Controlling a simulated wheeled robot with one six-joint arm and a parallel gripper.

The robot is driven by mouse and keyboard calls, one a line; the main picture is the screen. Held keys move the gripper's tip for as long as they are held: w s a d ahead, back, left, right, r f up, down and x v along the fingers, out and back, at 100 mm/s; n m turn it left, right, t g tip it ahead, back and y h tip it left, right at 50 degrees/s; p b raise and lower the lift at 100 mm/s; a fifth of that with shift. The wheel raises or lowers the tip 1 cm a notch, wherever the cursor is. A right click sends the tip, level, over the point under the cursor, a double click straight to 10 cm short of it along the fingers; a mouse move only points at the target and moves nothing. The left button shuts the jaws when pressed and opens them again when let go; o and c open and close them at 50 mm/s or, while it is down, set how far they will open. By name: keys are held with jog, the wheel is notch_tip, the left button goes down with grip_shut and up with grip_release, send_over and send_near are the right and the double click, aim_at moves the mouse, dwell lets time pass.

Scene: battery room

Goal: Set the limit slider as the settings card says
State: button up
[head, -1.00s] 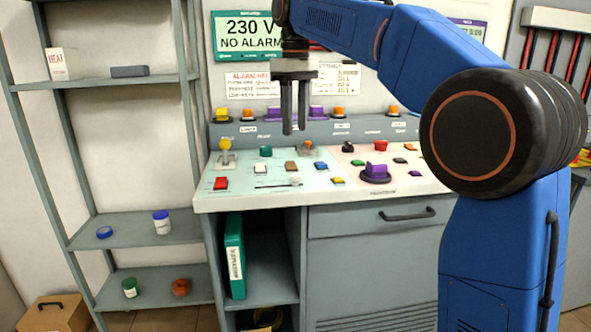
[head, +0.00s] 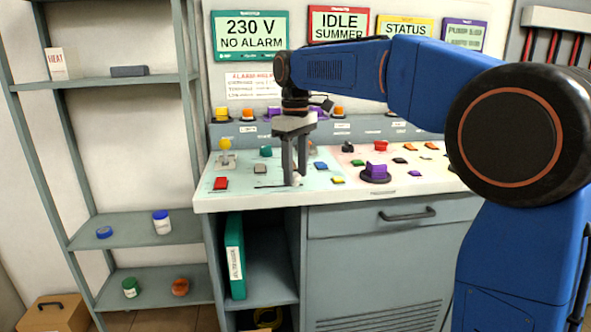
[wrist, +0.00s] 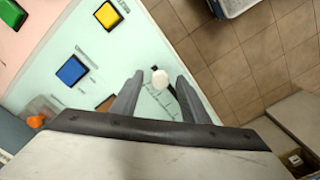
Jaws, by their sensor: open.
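The limit slider's pale round knob (wrist: 160,79) shows in the wrist view between the tips of my two fingers, with a gap on each side. Part of its dark slot (head: 268,187) shows in the head view near the console's front edge, running left from my gripper. My gripper (head: 294,178) is open, pointing down over the right end of the slot; it also shows in the wrist view (wrist: 159,87). In the head view the fingers mostly cover the knob. The settings card on the wall is hidden behind my arm.
A red button (head: 221,183) is left of the slot, and a blue button (head: 320,165) and yellow button (head: 338,180) are to the right. An alarm card (head: 252,86) and a green-framed screen (head: 249,35) hang behind.

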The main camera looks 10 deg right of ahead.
grip_shut()
send_over(260, 188)
jog(key=shift+d, duration=0.1)
dwell(0.4)
grip_release()
jog(key=shift+a, duration=0.2)
notch_tip(260, 188, up, 18)
jog(key=shift+f, duration=0.25)
dwell(0.5)
